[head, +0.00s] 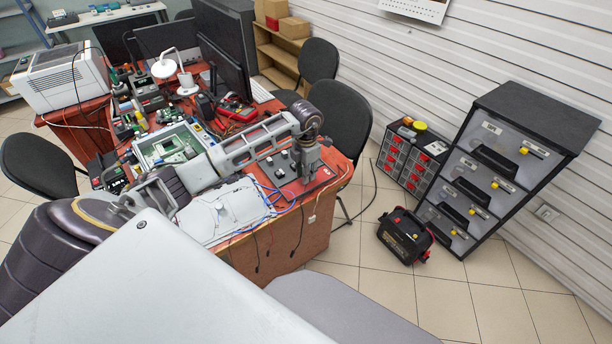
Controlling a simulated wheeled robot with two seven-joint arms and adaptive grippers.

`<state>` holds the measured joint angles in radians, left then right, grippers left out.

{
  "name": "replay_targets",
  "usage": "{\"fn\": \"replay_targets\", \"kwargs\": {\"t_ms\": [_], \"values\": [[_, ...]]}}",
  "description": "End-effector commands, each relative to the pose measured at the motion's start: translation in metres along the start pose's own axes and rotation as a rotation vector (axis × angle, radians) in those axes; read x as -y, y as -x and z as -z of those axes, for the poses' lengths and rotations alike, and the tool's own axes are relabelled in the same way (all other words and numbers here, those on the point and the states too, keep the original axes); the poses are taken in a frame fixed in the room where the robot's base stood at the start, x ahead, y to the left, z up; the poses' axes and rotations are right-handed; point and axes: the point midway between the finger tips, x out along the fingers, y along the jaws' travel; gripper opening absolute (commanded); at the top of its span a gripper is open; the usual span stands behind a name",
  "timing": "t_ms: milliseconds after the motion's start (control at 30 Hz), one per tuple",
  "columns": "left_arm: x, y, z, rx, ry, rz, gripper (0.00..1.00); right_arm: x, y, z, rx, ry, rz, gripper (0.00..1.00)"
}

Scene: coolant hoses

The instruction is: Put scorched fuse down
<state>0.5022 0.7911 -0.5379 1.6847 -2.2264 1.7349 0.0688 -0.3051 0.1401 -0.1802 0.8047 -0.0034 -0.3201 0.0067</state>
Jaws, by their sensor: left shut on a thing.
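My left gripper (306,180) points down over the right end of the red-topped desk (335,172). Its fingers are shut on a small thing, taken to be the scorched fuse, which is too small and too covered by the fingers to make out. The gripper is close above the desk top, beside a dark panel with pale round knobs (274,170). I cannot tell whether the held thing touches the desk. My right gripper is not in view.
Blue and red wires (268,203) hang over the desk's front edge. An open green-board case (170,145), a red tool (236,112) and monitors crowd the desk behind my left arm. A black chair (338,115) stands behind the right end. A drawer cabinet (510,165) and black power box (404,237) stand right.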

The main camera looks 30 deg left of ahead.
Motion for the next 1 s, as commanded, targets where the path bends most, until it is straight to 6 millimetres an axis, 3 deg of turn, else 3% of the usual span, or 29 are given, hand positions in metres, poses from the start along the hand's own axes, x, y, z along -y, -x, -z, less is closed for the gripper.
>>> {"fn": "replay_targets", "kwargs": {"t_ms": [167, 667, 700, 833, 1000], "values": [[0.0003, -0.0127, 0.0001, 0.0, -0.001, 0.001, 0.09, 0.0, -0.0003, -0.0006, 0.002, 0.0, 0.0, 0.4], [0.0, -0.0159, 0.0002, -0.001, -0.001, 0.0, 0.09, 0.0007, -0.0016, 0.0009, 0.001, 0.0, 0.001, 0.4], [0.0, -0.0157, 0.0003, -0.001, -0.001, 0.0, 0.25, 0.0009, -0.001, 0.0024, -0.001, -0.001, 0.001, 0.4], [0.0, -0.0155, 0.0002, 0.0, -0.001, 0.0, 0.41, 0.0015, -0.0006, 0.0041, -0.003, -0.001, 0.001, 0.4], [0.0, -0.0154, 0.0002, 0.0, -0.001, 0.0, 0.42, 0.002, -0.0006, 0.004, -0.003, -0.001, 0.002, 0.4]]}}
